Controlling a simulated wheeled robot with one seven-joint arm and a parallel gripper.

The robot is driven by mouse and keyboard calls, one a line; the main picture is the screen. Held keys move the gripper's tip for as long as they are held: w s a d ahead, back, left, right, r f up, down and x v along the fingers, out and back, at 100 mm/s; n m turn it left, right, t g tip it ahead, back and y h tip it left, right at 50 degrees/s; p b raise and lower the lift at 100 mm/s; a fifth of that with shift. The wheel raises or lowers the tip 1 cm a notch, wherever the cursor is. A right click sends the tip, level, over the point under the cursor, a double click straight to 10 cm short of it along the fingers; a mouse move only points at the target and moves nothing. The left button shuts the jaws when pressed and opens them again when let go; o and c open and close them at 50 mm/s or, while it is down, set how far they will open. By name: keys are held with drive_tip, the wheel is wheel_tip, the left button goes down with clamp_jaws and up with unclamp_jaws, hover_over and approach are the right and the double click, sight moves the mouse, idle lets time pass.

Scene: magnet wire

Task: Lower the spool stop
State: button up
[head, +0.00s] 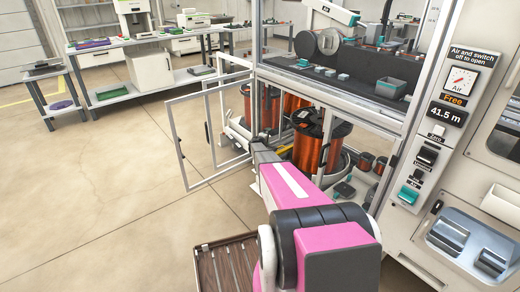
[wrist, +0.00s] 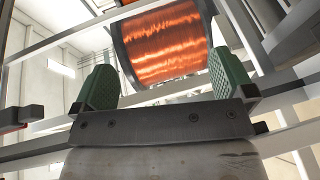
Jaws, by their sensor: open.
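A large copper-wound spool (head: 322,137) with black flanges stands upright in the lower bay of the machine frame. In the wrist view a copper spool (wrist: 165,45) fills the upper middle, beyond my fingertips. My gripper (wrist: 163,84) is open, its two green pads apart with nothing between them. In the head view my gripper (head: 262,148) is at the front of the bay, left of the large spool, and its fingers are too small to make out. I cannot tell which part is the spool stop.
A white-framed door (head: 212,135) stands open left of the bay. A control panel (head: 432,145) on the right carries a dial, "Free", "41.5 m" and switches. Frame bars (wrist: 285,95) cross close around my gripper. Clear floor (head: 100,180) lies at left.

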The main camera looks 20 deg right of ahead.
drive_tip(key=s+a+t+h, duration=0.1)
drive_tip(key=s+a+h, duration=0.1)
drive_tip(key=s+a, duration=0.7)
drive_tip(key=s+a+r+m+g, duration=0.1)
drive_tip(key=s+r+m+g, duration=0.1)
drive_tip(key=s, duration=0.3)
drive_tip(key=shift+s+a+r+g, duration=0.15)
drive_tip(key=shift+s+r+g, duration=0.2)
drive_tip(key=shift+r+g, duration=0.2)
drive_tip(key=s+a+r+m+g+y, duration=0.2)
drive_tip(key=s+a+r+g, duration=0.1)
drive_tip(key=s, duration=0.7)
drive_tip(key=s+a+r+m+g+y, duration=0.2)
drive_tip(key=s+m+g, duration=0.1)
drive_tip(key=s, duration=0.7)
drive_tip(key=s+a+r+g+y, duration=0.1)
drive_tip(key=s+a+r+y, duration=0.2)
drive_tip(key=s+a+y, duration=0.2)
drive_tip(key=s+a+r+g+y, duration=0.2)
drive_tip(key=s+a+r+y, duration=0.1)
drive_tip(key=s+a, duration=0.7)
drive_tip(key=s+y, duration=0.1)
drive_tip(key=s, duration=0.3)
drive_tip(key=shift+a+r+m+y, duration=0.15)
drive_tip(key=shift+a+m+y, duration=0.25)
